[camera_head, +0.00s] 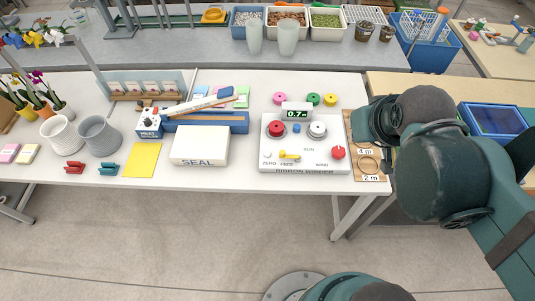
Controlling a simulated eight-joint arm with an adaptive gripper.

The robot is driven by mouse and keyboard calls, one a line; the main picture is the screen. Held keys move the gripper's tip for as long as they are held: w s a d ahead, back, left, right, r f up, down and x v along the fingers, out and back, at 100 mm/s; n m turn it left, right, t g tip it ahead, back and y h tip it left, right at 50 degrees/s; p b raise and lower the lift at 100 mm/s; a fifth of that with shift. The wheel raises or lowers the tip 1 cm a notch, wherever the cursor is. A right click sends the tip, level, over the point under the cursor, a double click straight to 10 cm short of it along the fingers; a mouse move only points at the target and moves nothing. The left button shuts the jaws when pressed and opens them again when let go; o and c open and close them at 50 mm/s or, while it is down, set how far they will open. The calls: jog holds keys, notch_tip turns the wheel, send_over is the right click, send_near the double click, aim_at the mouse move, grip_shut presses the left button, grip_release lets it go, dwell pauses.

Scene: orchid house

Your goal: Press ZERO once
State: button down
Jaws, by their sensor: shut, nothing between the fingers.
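The ribbon winder (304,164) is a light box on the white table. Its ZERO button (267,155) is a small pale round button at the front left, above the label ZERO. The display (296,114) at the back reads about 0.7; its last character is unclear. A yellow lever (289,156) sits beside ZERO by the label FREE, and a red knob (338,152) is above WIND. My arm comes in from the right, with its dark wrist parts just right of the winder. My gripper's fingers do not show; the arm is apart from the ZERO button.
A red spool (276,129) and a white spool (317,129) stand on the winder. A white SEAL box (200,146) is to its left. A wooden board (371,171) with 4 m and 2 m labels is at its right. The table in front of the winder is a narrow clear strip.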

jog(key=w+a+f+n+h+b, duration=0.2)
jog(key=w+a+f+n+b, duration=0.2)
jog(key=w+a+f+n, duration=0.6)
jog(key=n+t+h+b, duration=0.1)
jog(key=n+h+b, duration=0.15)
jog(key=n, duration=0.85)
send_over(268, 154)
jog(key=d, duration=0.1)
notch_tip(268, 154, down, 9)
jog(key=shift+s+f+y+b, duration=0.15)
jog(key=shift+y+b, duration=0.25)
jog(key=shift+y, duration=0.05)
jog(key=shift+f+b, duration=3.25)
jog(key=shift+f, duration=1.15)
